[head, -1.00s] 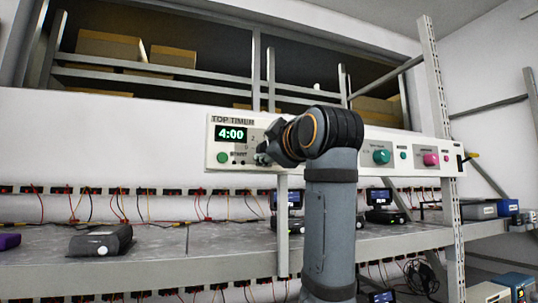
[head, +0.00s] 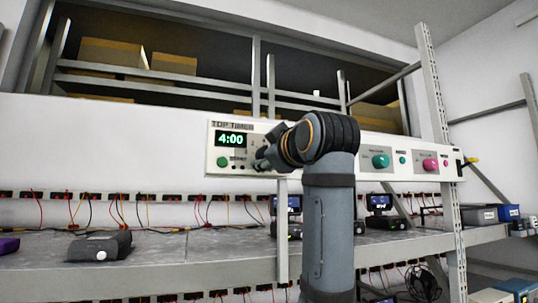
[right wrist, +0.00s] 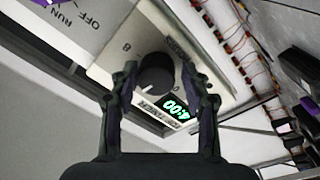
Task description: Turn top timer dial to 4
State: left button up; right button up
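The top timer panel (head: 216,140) is a pale plate on the long control strip. Its green display (head: 231,139) reads 4:00, and the display also shows in the right wrist view (right wrist: 174,108). The top timer dial (right wrist: 156,74) is a round black knob, seen in the right wrist view; in the head view my arm hides it. My right gripper (right wrist: 157,80) is open, with one finger on each side of the dial and a visible gap to it. In the head view the right gripper (head: 262,160) is in front of the panel. My left gripper is not in view.
A green start button (head: 222,162) sits below the display. A teal knob (head: 380,161) and a pink knob (head: 429,164) are further right on the strip. A shelf (head: 160,248) with devices and wires runs below. Cardboard boxes (head: 110,53) stand above.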

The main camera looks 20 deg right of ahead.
jog(key=shift+o, duration=0.9)
jog(key=shift+r, duration=0.15)
jog(key=s, duration=1.2)
jog(key=shift+d+f, duration=0.25)
jog(key=shift+f, duration=0.2)
